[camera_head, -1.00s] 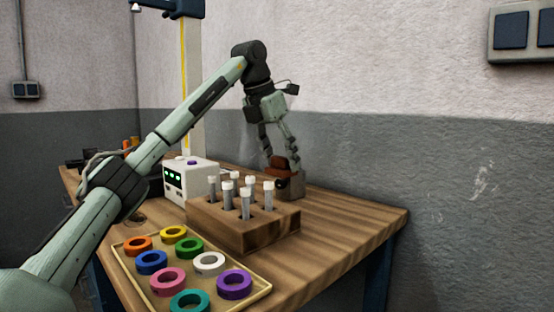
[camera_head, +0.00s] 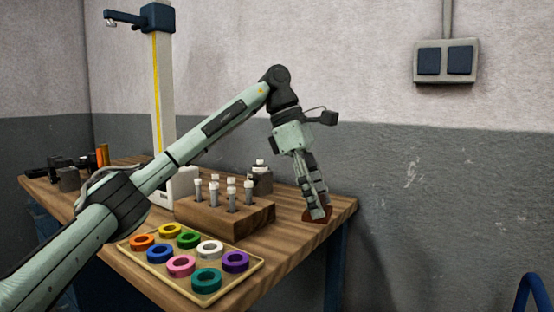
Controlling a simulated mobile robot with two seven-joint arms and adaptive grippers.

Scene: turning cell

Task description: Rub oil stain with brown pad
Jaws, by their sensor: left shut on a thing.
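The brown pad (camera_head: 309,214) is a small dark reddish-brown piece near the right end of the wooden table (camera_head: 283,252). My left gripper (camera_head: 318,211) points down and is shut on it. The pad is at or just above the table top; I cannot tell whether it touches. The fingers hide part of the pad. I cannot make out an oil stain in the view; my gripper, pad or arm may cover it. My right gripper is not in view.
A wooden rack (camera_head: 226,217) of capped tubes stands left of the pad, with a dark block (camera_head: 262,183) behind it. A tray (camera_head: 209,296) of coloured rings lies in front. A white device (camera_head: 184,187) stands behind my arm. The table's front right is clear.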

